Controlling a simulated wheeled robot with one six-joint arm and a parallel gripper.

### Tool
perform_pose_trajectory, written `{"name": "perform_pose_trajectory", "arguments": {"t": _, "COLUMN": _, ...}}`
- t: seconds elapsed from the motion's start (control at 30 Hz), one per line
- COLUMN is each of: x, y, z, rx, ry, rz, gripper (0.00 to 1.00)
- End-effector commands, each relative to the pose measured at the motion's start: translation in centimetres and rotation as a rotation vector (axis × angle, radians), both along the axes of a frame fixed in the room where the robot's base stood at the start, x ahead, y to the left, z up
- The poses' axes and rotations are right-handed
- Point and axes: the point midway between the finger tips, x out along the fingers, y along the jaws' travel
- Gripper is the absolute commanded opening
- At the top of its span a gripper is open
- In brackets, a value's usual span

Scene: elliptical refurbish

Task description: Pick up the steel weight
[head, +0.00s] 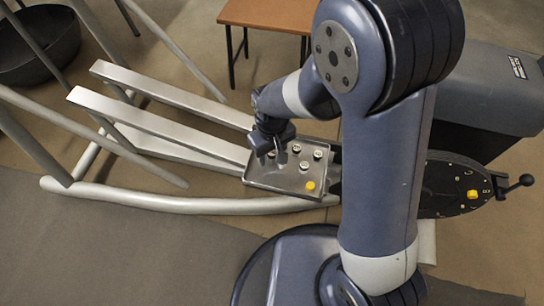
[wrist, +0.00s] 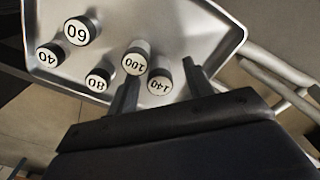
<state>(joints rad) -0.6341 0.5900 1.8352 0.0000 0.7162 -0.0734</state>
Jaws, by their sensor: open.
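Several short cylindrical weights with white numbered tops stand in a shallow grey metal tray (head: 258,178), whose rim also shows in the wrist view (wrist: 228,40). In the wrist view they read 60 (wrist: 80,30), 40 (wrist: 50,54), 80 (wrist: 98,79), 100 (wrist: 135,60) and 140 (wrist: 159,80). I cannot tell which is the steel weight. My gripper (head: 270,146) is open over the tray's back left part. In the wrist view its fingers (wrist: 158,72) appear either side of the 140 weight, with the 100 weight beside the left finger. Contact is unclear.
A yellow piece (head: 310,186) sits at the tray's front. An elliptical machine's pale metal frame (head: 160,200) surrounds the tray. A dark disc with a crank (head: 455,190) is at right. A wooden table (head: 268,14) stands behind, a black bowl-like container (head: 38,45) at back left.

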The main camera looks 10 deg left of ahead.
Motion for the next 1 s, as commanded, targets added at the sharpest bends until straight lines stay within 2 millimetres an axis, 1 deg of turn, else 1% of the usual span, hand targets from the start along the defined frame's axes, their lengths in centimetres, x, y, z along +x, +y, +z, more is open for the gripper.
{"name": "perform_pose_trajectory", "arguments": {"t": 0.07, "x": 0.01, "y": -0.01, "z": 0.08, "rx": 0.0, "ry": 0.0, "rz": 0.0, "gripper": 0.49}}
{"name": "perform_pose_trajectory", "arguments": {"t": 0.67, "x": 0.01, "y": 0.0, "z": 0.1, "rx": 0.0, "ry": 0.0, "rz": -0.001, "gripper": 0.0}}
{"name": "perform_pose_trajectory", "arguments": {"t": 0.9, "x": 0.02, "y": 0.01, "z": 0.16, "rx": 0.0, "ry": 0.0, "rz": 0.0, "gripper": 0.0}}
{"name": "perform_pose_trajectory", "arguments": {"t": 1.0, "x": 0.05, "y": 0.02, "z": 0.8, "rx": 0.001, "ry": -0.002, "rz": 0.0, "gripper": 0.0}}
